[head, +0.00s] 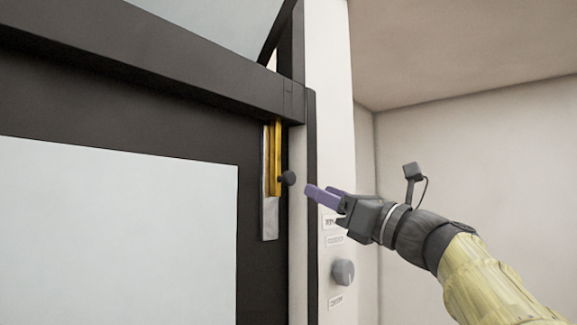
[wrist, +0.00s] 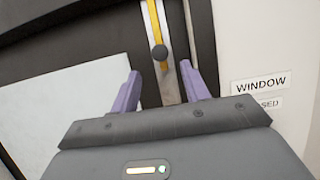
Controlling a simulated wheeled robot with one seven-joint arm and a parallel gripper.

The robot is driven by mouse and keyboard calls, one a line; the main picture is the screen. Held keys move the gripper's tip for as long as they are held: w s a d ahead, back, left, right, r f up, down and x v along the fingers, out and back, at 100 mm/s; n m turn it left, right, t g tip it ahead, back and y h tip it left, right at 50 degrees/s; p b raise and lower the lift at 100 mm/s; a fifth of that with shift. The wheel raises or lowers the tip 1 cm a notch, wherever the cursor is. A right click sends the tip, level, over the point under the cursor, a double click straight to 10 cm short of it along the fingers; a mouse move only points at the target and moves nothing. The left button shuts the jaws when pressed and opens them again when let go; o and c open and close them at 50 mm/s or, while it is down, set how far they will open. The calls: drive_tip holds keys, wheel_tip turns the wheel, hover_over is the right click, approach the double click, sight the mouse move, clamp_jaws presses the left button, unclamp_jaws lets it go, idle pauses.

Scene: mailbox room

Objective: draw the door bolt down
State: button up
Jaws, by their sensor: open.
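The door bolt is a yellow bar (head: 276,160) in a pale metal track (head: 269,222) near the right edge of the dark door frame. A round black knob (head: 288,178) sticks out from the bar. The bar (wrist: 154,22) and knob (wrist: 160,53) also show in the wrist view, above and between my fingers. My gripper (head: 313,193) has purple fingers and is to the right of the knob in the head view, apart from it. In the wrist view my gripper (wrist: 160,86) is open and empty, with the track (wrist: 168,88) showing between the fingers.
A white post (head: 330,120) right of the door carries small labels and a grey dial (head: 343,272) below my gripper. A "WINDOW" label (wrist: 261,86) shows in the wrist view. A pale panel (head: 120,235) fills the door.

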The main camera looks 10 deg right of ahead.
sight(292, 178)
drive_tip(key=p+x, duration=0.4)
drive_tip(key=x, duration=0.4)
drive_tip(key=shift+w+a+r+p, duration=0.25)
drive_tip(key=shift+p, duration=0.05)
drive_tip(key=shift+w+a, duration=0.3)
drive_tip(key=shift+w, duration=0.15)
clamp_jaws()
